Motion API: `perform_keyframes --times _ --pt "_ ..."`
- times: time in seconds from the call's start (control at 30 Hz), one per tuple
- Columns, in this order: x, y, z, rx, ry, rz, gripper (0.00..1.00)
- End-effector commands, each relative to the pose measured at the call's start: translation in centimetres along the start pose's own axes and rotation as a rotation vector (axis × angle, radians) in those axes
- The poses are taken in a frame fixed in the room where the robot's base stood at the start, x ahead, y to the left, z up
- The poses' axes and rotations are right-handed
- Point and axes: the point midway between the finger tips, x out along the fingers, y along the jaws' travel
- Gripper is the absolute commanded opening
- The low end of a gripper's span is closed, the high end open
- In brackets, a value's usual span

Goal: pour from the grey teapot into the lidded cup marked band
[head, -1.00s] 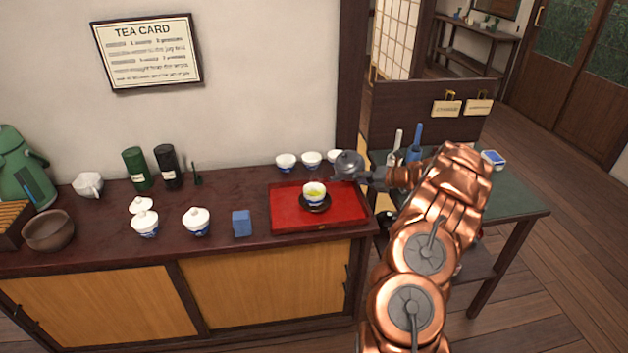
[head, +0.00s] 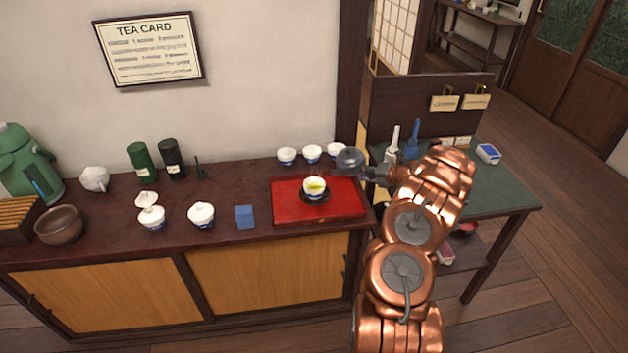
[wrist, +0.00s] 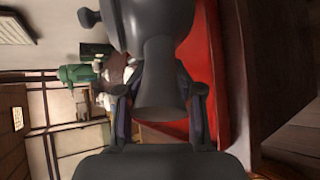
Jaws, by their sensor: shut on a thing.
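My gripper (head: 372,172) is shut on the handle of the grey teapot (head: 350,160), held near the right end of the red tray. The wrist view shows the dark handle (wrist: 162,85) between my fingers. Two white and blue lidded cups (head: 151,218) (head: 201,214) stand on the cabinet left of the tray. A white lid shape (head: 146,199) shows just behind the left one; I cannot tell whether it touches it. The band mark is too small to make out. An open cup (head: 314,187) of yellow-green tea sits on a dark saucer on the tray.
The red tray (head: 345,203) lies at the cabinet's right end, with three small white cups (head: 312,153) behind it. A blue block (head: 245,217) stands between the tray and the lidded cups. A white pot (head: 94,179), canisters (head: 141,162) and a brown bowl (head: 59,225) stand further left.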

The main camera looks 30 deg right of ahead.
Motion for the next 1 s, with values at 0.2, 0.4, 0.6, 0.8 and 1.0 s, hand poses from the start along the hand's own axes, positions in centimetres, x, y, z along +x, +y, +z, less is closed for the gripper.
perform_keyframes --times 0.2,0.4,0.6,0.8,1.0 --pt "0.0 -0.4 0.4 0.038 0.011 0.014 0.00" --pt "0.1 -0.5 0.4 0.062 0.022 0.027 0.00" --pt "0.1 -0.7 0.4 0.072 0.025 0.031 0.00" --pt "0.1 -1.1 0.7 0.095 0.030 0.040 0.00" --pt "0.1 -1.4 0.8 0.139 0.047 0.058 0.00"
